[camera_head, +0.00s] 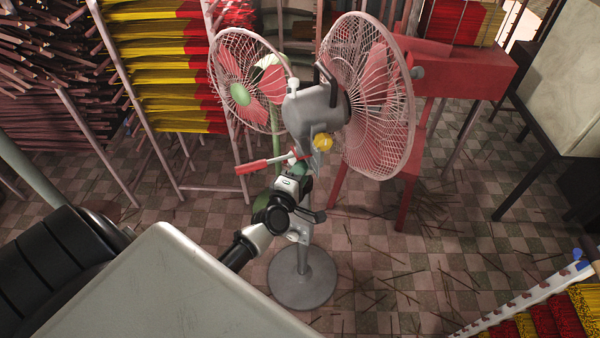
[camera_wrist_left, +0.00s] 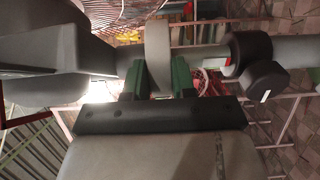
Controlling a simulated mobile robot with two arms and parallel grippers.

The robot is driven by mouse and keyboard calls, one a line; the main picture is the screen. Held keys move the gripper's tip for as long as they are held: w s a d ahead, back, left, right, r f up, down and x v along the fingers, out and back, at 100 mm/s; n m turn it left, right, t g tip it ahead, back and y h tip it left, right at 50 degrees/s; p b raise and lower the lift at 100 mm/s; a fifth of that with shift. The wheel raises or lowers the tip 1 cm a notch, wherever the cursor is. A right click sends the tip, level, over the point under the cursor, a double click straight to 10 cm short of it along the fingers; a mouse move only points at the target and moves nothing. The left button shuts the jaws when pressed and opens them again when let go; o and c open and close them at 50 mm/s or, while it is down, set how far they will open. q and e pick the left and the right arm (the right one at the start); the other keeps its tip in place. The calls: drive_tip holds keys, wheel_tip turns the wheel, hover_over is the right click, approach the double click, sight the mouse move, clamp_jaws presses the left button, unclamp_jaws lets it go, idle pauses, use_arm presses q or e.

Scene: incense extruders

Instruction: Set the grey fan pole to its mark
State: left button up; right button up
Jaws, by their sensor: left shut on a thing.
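The grey fan has a grey motor housing (camera_head: 312,112) and a wide wire cage (camera_head: 378,100) facing right. Its grey pole (camera_head: 303,257) stands upright on a round base (camera_head: 302,282) on the floor. A yellow knob (camera_head: 322,142) sits below the motor. My left gripper (camera_head: 300,168) is at the upper pole, just under the motor, and partly hides it. In the left wrist view its green fingers (camera_wrist_left: 160,78) are shut on a grey part of the fan pole (camera_wrist_left: 205,57). A black clamp (camera_wrist_left: 252,62) shows on the pole there. My right gripper is not in view.
A second fan (camera_head: 240,94) with a green hub stands behind to the left. A red table (camera_head: 460,68) stands behind the grey fan. A rack of incense bundles (camera_head: 160,62) stands at back left. The checkered floor (camera_head: 440,225) right of the base has only scattered sticks.

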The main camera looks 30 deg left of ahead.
use_arm(q)
drive_tip(key=shift+r, duration=0.1)
clamp_jaws()
wheel_tip(320, 180, up, 9)
drive_tip(key=p, duration=0.8)
drive_tip(key=o, duration=0.9)
unclamp_jaws()
drive_tip(key=s, duration=0.3)
drive_tip(key=s+d+b, duration=0.1)
drive_tip(key=s, duration=0.6)
drive_tip(key=shift+s+d, duration=0.35)
